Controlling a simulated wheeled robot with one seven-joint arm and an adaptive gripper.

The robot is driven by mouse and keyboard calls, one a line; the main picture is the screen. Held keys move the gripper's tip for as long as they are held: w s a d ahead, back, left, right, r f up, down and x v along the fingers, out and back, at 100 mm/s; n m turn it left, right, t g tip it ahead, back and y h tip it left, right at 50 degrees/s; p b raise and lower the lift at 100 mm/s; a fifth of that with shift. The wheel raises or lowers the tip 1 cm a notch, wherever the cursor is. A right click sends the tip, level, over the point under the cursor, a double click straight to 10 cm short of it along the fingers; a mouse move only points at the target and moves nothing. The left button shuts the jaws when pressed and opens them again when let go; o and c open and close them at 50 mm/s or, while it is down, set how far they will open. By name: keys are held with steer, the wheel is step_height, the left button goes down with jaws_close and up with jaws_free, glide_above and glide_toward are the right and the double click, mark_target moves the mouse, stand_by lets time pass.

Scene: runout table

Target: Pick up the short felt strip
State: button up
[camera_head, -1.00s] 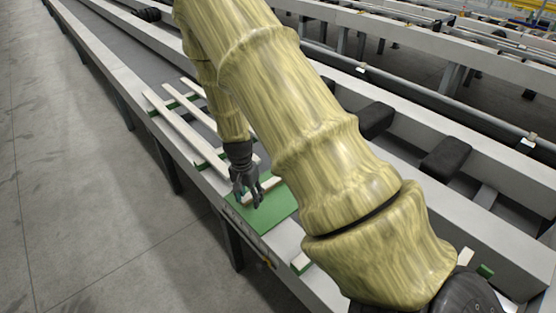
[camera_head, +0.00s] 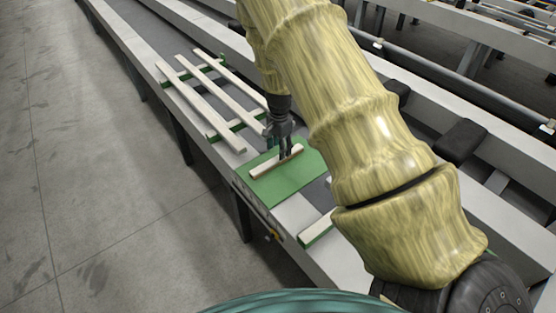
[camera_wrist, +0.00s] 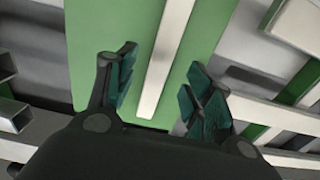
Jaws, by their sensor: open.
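The short felt strip is a pale cream bar (camera_head: 263,170) lying flat on a green mat (camera_head: 268,194) in the head view. My gripper (camera_head: 284,153) points down at it, with the fingertips around or just above its middle part; I cannot tell the exact height. In the wrist view the strip (camera_wrist: 168,45) runs lengthwise between the open fingers of my gripper (camera_wrist: 161,68). A finger stands on either side with a gap, and nothing is gripped. The strip's near end comes close to the palm.
Several longer pale strips (camera_head: 196,105) lie across green supports behind the mat. Another short pale piece on green (camera_head: 316,230) lies nearer on the table (camera_head: 292,216). Dark blocks (camera_head: 460,143) stand on the right. The floor on the left is clear.

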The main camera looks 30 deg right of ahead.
mark_target(278, 160)
steer(key=shift+a+f+p, duration=0.15)
steer(key=shift+f+p, duration=0.15)
steer(key=shift+f, duration=0.05)
steer(key=shift+w+a+f+p, duration=0.1)
steer(key=shift+f+p, duration=0.4)
steer(key=shift+f, duration=0.65)
steer(key=shift+a+f+p, duration=0.1)
steer(key=shift+f+p, duration=0.4)
steer(key=shift+f, duration=0.65)
steer(key=c, duration=1.1)
